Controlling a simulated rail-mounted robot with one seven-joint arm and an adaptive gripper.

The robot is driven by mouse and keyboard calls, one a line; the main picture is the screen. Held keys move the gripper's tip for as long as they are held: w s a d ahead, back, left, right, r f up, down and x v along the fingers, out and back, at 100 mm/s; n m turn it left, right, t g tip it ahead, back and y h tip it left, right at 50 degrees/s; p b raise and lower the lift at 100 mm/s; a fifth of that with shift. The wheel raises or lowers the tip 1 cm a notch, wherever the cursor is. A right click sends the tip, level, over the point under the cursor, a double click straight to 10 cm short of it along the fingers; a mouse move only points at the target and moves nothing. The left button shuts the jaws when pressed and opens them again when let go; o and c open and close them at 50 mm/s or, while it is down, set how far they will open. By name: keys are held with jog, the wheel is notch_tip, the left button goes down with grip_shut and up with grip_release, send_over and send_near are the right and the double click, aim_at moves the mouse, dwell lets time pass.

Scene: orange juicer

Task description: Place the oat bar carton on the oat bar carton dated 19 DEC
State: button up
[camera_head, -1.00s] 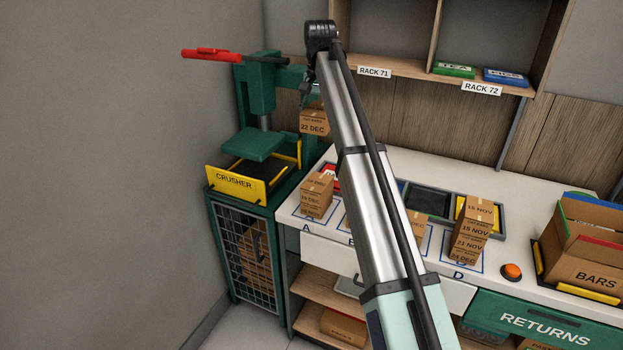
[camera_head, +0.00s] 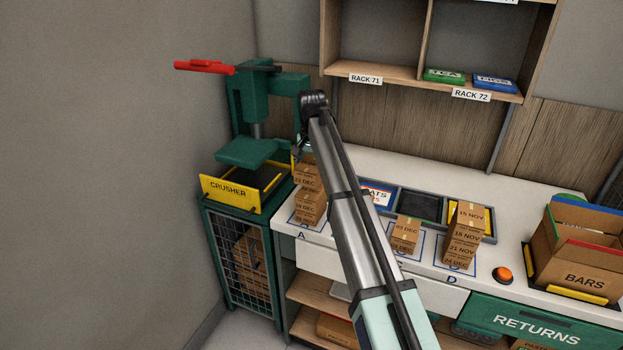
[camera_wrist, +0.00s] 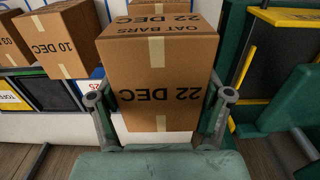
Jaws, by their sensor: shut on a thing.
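My gripper (camera_wrist: 160,102) is shut on an oat bar carton (camera_wrist: 158,62) marked 22 DEC, one finger on each side. The carton dated 19 DEC (camera_head: 310,203) is the upper one of that stack, standing on another carton (camera_head: 307,218). I cannot tell whether the held carton touches the 19 DEC carton or hangs just above it.
The green crusher (camera_head: 254,152) stands close on the left. A 10 DEC carton (camera_wrist: 65,42) is nearby in the wrist view. A 03 DEC carton (camera_head: 405,233) stands at C and a taller stack (camera_head: 463,236) at D. The BARS box (camera_head: 583,262) is far right.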

aim_at(311, 190)
jog(key=shift+f+p, duration=0.55)
jog(key=shift+f, duration=1.65)
jog(key=shift+f, duration=0.2)
jog(key=o, duration=1.2)
jog(key=shift+o, duration=0.2)
notch_tip(311, 190, up, 12)
jog(key=b, duration=0.3)
jog(key=shift+r, duration=0.2)
